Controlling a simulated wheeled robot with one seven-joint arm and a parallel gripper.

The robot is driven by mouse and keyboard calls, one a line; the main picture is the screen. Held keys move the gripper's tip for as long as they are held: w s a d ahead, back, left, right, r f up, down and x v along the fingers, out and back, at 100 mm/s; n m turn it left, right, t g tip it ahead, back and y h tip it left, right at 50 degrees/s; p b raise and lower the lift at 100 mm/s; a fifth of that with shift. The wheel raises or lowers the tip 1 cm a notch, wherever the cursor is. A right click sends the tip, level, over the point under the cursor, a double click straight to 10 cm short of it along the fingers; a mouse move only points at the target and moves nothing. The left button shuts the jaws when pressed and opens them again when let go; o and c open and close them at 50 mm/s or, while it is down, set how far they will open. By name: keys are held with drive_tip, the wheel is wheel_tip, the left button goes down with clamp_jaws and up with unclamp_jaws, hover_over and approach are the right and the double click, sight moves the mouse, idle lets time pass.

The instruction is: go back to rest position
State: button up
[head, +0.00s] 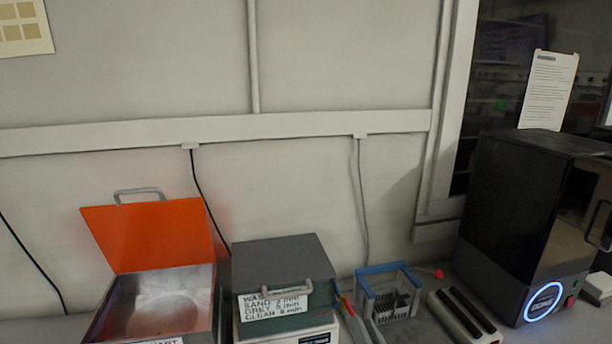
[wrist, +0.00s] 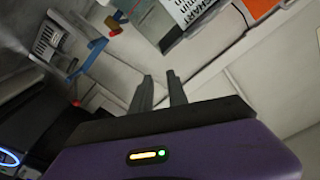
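My gripper (wrist: 158,82) shows in the wrist view with its two grey fingers apart. Nothing is between them, and the fingers point toward bare pale wall.
On the bench stand an open box with an orange lid (head: 150,235), a grey-lidded labelled box (head: 275,258), a blue-framed rack (head: 388,268), a slotted grey block (head: 464,317) and a black machine (head: 515,210) with a glowing ring. The rack also shows in the wrist view (wrist: 97,45).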

drive_tip(key=s+d+f+n+g+h, duration=0.1)
drive_tip(key=s+d, duration=0.2)
drive_tip(key=s, duration=1.1)
drive_tip(key=s+d+f+n+g+h, duration=0.1)
drive_tip(key=s+d+f, duration=0.1)
drive_tip(key=s, duration=1.2)
drive_tip(key=s+d+f+n+g+h, duration=0.1)
drive_tip(key=s+d+h, duration=0.1)
drive_tip(key=s, duration=1.2)
drive_tip(key=shift+s+d+f+n+g, duration=0.2)
drive_tip(key=shift+s+d+n+g, duration=0.15)
drive_tip(key=shift+d, duration=0.5)
